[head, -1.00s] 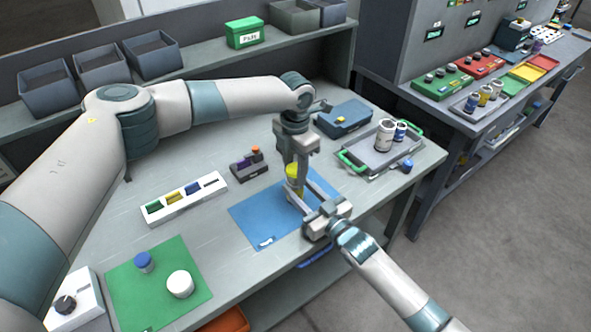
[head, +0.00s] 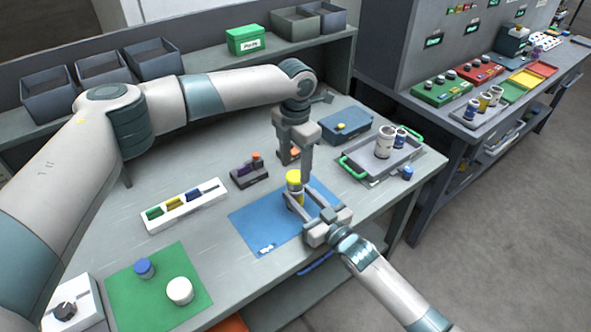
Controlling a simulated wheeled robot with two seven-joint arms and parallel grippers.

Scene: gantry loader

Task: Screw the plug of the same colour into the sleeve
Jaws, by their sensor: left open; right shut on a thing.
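A sleeve (head: 296,199) stands upright on the blue mat (head: 262,225), with a yellow top (head: 294,177) showing. I cannot tell whether that top is a plug or how deep it sits. My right gripper (head: 303,204) is shut on the sleeve from the front right. My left gripper (head: 293,168) is open, pointing down above and just behind the yellow top. An orange patch shows between its fingers; I cannot tell what it belongs to. A white rack (head: 212,211) holds green (head: 154,213), yellow (head: 174,203) and blue (head: 193,195) pieces.
A dark holder (head: 249,178) with purple and orange pieces stands behind the blue mat. A green-handled tray (head: 366,172) with jars lies at right, a blue box (head: 345,125) behind it. A green mat (head: 200,262) with a blue-capped jar and a white jar lies front left.

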